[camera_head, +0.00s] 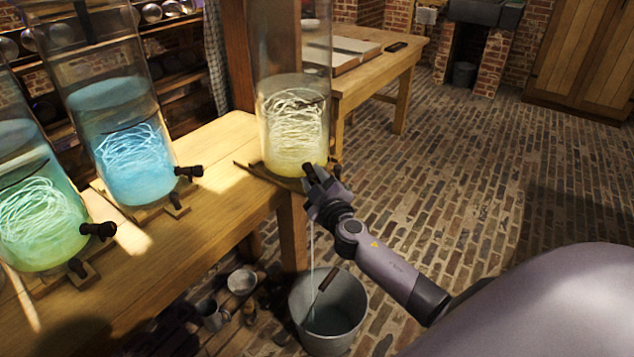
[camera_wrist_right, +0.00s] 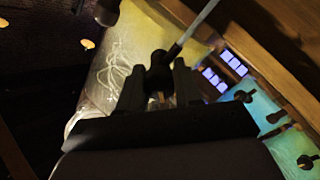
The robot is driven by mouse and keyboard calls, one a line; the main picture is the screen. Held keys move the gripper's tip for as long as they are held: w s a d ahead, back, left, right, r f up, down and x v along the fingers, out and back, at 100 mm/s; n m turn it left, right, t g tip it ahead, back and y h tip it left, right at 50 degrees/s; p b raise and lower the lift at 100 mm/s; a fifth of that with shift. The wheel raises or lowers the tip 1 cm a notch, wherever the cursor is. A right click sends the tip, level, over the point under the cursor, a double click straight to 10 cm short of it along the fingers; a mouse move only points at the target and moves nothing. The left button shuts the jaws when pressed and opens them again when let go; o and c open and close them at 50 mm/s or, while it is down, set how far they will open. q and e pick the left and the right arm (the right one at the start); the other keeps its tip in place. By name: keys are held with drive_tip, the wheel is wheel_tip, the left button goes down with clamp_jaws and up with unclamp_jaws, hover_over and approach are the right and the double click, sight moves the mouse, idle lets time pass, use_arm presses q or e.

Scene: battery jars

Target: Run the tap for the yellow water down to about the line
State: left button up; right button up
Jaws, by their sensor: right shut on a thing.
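The glass jar of yellow water (camera_head: 292,140) stands at the near right end of the wooden bench, with pale tangled strands inside. A short dark line shows on its glass near the top of the strands; the water surface appears slightly above it. My right gripper (camera_head: 316,178) is shut on the jar's dark tap (camera_head: 309,171). The tap also shows between the fingers in the right wrist view (camera_wrist_right: 158,72). A thin stream (camera_head: 311,245) runs from the tap down into the grey metal bucket (camera_head: 345,318) on the floor. My left gripper is out of view.
A blue jar (camera_head: 130,165) and a green jar (camera_head: 40,215) with dark taps stand to the left on the bench (camera_head: 205,215). Cans and small vessels (camera_head: 241,282) are on a low shelf below. Brick floor is clear to the right.

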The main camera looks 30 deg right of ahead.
idle(0.5)
drive_tip(key=shift+f+m+b, duration=0.2)
drive_tip(key=shift+m+b, duration=0.7)
drive_tip(key=shift+m, duration=0.4)
drive_tip(key=m, duration=0.2)
drive_tip(key=shift+r+m+b, duration=0.1)
drive_tip(key=shift+m+b, duration=0.2)
drive_tip(key=shift+m, duration=0.1)
drive_tip(key=shift+r+m, duration=0.1)
drive_tip(key=shift+m, duration=0.7)
drive_tip(key=m, duration=0.2)
drive_tip(key=shift+m, duration=0.3)
drive_tip(key=o, duration=1.3)
